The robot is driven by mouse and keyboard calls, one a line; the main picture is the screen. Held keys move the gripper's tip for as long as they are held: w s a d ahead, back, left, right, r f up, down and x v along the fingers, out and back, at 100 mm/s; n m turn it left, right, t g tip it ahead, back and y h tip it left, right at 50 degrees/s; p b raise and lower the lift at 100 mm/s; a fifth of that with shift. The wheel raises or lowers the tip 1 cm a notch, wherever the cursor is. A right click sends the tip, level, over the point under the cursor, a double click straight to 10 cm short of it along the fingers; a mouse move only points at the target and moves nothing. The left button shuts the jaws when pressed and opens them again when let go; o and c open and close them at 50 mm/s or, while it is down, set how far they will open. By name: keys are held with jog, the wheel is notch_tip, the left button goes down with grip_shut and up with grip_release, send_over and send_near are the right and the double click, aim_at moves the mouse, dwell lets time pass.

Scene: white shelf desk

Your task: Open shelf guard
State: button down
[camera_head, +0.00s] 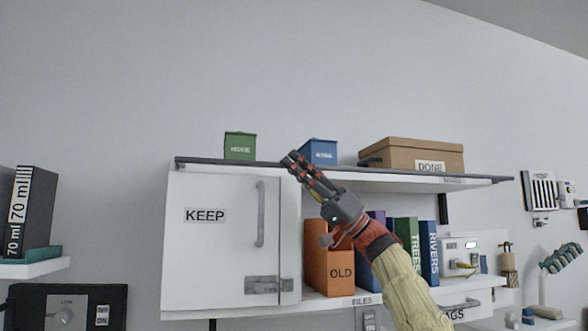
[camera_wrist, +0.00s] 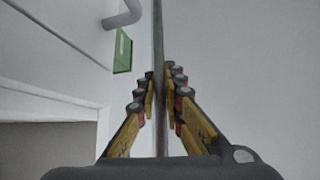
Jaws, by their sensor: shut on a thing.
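The shelf guard (camera_head: 220,163) is a thin dark grey bar along the front edge of the top shelf, above the white KEEP cabinet (camera_head: 215,240). My gripper (camera_head: 291,160) reaches up from the lower right to the guard, between a green box and a blue box. In the wrist view the guard (camera_wrist: 158,40) runs as a thin upright strip between my two fingers (camera_wrist: 159,85), which are shut on it. My fingers hide a short stretch of the guard in the head view.
The green HOME box (camera_head: 240,147), blue box (camera_head: 320,152) and brown DONE box (camera_head: 410,153) stand behind the guard. Below are the cabinet's grey handle (camera_head: 261,215), an orange OLD folder (camera_head: 330,272) and several binders. The wall above is clear.

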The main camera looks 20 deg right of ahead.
jog(key=shift+w+f+n+g+y, duration=0.1)
jog(key=shift+f+n+g+y, duration=0.15)
jog(key=shift+n+g, duration=0.95)
jog(key=shift+w+f+n+g+y, duration=0.15)
jog(key=shift+f+n+g, duration=0.15)
jog(key=shift+n+g, duration=0.85)
jog(key=shift+s+n, duration=0.15)
jog(key=shift+n, duration=0.1)
jog(key=c, duration=1.9)
grip_release()
jog(key=shift+f, duration=0.1)
jog(key=v, duration=1.2)
